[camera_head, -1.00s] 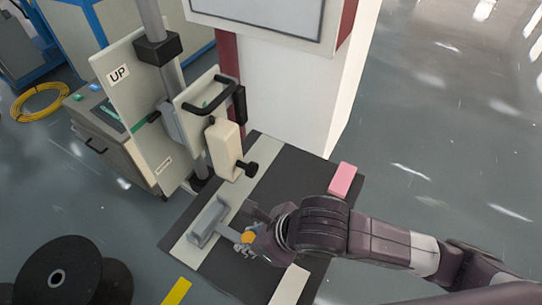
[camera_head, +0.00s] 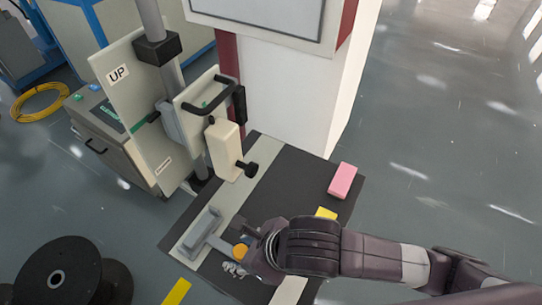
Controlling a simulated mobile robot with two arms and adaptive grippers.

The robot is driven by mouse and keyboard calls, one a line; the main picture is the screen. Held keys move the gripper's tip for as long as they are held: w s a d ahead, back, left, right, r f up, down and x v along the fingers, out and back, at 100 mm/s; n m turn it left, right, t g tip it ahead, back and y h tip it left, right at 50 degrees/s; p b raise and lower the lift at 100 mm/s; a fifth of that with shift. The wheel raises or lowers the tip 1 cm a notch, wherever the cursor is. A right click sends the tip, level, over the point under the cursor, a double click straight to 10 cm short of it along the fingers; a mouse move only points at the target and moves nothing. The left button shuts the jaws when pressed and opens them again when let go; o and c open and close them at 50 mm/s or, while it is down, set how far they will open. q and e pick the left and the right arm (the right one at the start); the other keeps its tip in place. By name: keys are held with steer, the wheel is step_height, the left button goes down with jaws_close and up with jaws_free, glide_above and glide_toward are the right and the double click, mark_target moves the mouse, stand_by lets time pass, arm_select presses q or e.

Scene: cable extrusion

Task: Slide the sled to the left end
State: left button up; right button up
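The grey sled (camera_head: 203,228) sits at the near lower-left part of the light strip (camera_head: 262,158) on the dark table (camera_head: 290,178). A short grey bar runs from it to an orange knob (camera_head: 240,252). My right gripper (camera_head: 237,250) is at the knob, with finger parts on its far and near sides. I cannot tell whether the fingers press on it. The wrist hides part of the bar's surroundings. My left gripper is not in view.
A pink block (camera_head: 342,181) lies on the table's right side, beyond my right arm. A black spool (camera_head: 62,278) is on the floor at left.

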steer(key=shift+r, duration=0.1)
stand_by(0.3)
steer(key=shift+r+p, duration=3)
steer(key=shift+r, duration=1)
steer(key=shift+f, duration=0.1)
